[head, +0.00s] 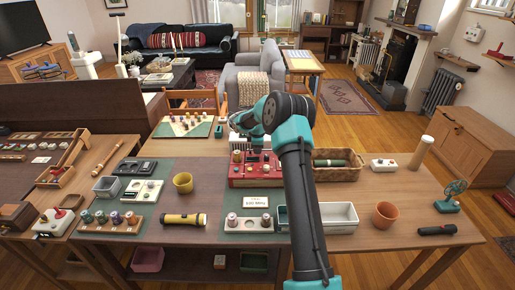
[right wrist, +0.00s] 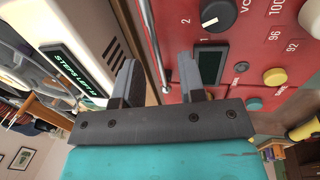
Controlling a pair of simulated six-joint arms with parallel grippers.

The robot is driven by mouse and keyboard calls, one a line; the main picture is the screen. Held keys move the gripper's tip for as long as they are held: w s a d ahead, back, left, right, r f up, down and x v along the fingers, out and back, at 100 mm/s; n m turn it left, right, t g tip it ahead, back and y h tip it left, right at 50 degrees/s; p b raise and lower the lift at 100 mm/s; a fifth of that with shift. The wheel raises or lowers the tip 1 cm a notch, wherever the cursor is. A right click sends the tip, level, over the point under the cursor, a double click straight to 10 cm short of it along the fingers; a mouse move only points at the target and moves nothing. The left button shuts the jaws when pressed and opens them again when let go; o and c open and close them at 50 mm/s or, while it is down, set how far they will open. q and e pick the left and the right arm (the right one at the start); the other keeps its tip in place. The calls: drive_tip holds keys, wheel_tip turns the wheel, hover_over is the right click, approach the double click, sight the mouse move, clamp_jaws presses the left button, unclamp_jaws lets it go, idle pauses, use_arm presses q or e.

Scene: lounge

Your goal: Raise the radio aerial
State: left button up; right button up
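The red radio (head: 242,182) stands on the table in the middle of the head view. Its red face (right wrist: 215,25) with dials and a small dark window fills the upper right of the right wrist view. The aerial (right wrist: 154,45), a thin silvery rod, runs along the radio's edge there. My right gripper (head: 257,154) is over the radio's top. In the right wrist view its two fingers (right wrist: 155,72) are apart, with the rod seen between them; I cannot tell whether they touch it. My left gripper is not in view.
A cream slatted device (right wrist: 95,35) with a dark label stands close beside the radio. A wicker basket (head: 325,174), a white tray (head: 345,225) and a flashlight (head: 184,219) are nearby.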

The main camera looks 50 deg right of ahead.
drive_tip(key=shift+f, duration=0.1)
drive_tip(key=shift+c, duration=0.2)
clamp_jaws()
idle(0.4)
